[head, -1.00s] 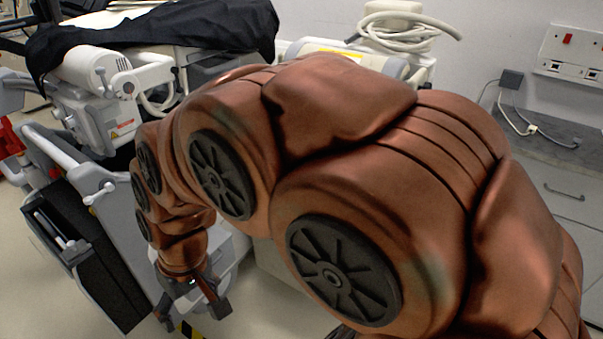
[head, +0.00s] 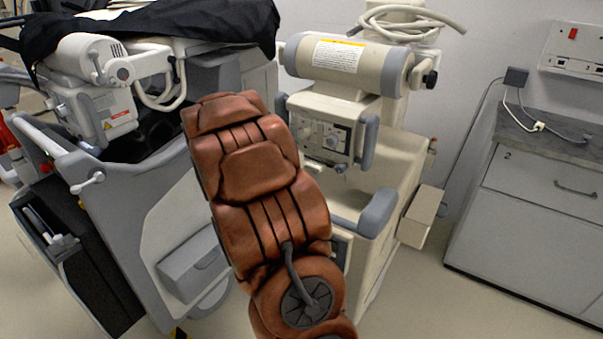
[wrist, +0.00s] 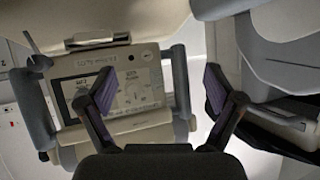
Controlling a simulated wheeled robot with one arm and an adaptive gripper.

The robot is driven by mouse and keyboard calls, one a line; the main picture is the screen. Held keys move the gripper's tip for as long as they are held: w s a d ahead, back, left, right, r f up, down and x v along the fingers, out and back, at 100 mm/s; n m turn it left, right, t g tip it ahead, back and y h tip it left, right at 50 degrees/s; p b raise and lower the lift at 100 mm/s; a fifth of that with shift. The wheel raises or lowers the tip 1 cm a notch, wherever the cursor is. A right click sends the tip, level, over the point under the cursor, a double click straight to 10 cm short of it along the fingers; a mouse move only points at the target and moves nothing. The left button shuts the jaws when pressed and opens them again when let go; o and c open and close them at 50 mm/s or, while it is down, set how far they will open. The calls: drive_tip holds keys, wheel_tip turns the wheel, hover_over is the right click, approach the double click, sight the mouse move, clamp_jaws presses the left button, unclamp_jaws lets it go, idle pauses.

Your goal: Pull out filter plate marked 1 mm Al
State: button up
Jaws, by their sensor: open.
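No plate with a readable 1 mm Al mark can be made out in either view. The cream collimator box (head: 325,135) with dials and a grey handle hangs under the tube on the right-hand cart, and its panel (wrist: 75,92) fills the left of the wrist view. A silver bar (wrist: 92,41) sits along the panel's upper edge there; I cannot tell what it is. My gripper (wrist: 160,88) is open and empty, its left finger overlapping the panel in the wrist view. In the head view my arm hides the gripper.
A grey cart (head: 170,215) with a black cover (head: 200,20) stands at left, close to my arm. The cream X-ray tube (head: 345,65) is above the collimator. A drawer cabinet (head: 535,215) stands at right.

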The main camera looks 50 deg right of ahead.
sight(316, 163)
drive_tip(key=shift+s+d+f+m+g+h+b, duration=0.1)
drive_tip(key=shift+s+d+f+m+g+h, duration=0.55)
drive_tip(key=shift+d, duration=1.6)
drive_tip(key=shift+s+d+f+m+g+b, duration=0.15)
drive_tip(key=shift+s+d+f+g, duration=0.45)
drive_tip(key=shift+s+d+f, duration=1.2)
drive_tip(key=shift+s+d+f+m+g+h+b, duration=0.1)
drive_tip(key=shift+s+d+f+m+g+h, duration=0.5)
drive_tip(key=shift+d, duration=2.05)
drive_tip(key=shift+s+r+y, duration=0.25)
drive_tip(key=shift+s+y, duration=0.05)
drive_tip(key=shift+y, duration=0.05)
drive_tip(key=c, duration=1.3)
drive_tip(key=shift+s+a+p, duration=0.2)
drive_tip(key=shift+a+p, duration=0.3)
drive_tip(key=shift+a, duration=4.75)
